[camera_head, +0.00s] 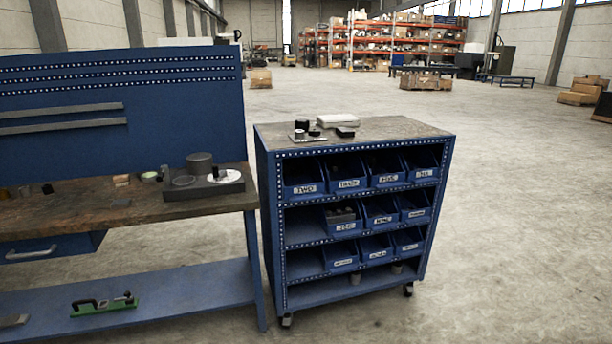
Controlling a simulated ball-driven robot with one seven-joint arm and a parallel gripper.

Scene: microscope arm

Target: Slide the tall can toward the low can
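Nothing in view is clearly marked as the tall can or the low can. On top of the blue cart, a small dark upright cylinder (302,125) stands at the left part, with a small light-topped piece (299,134) close in front of it. On the workbench at left, a wider dark grey cylinder (199,162) stands behind a dark flat block (207,187). At this size I cannot tell which of these are the cans. My gripper is not in view.
The blue cart (270,165) holds several labelled bins and has a white box (337,120) and a black item (345,132) on top. The right of its top is clear. The workbench (60,220) stands left of it. Open concrete floor (520,200) lies to the right.

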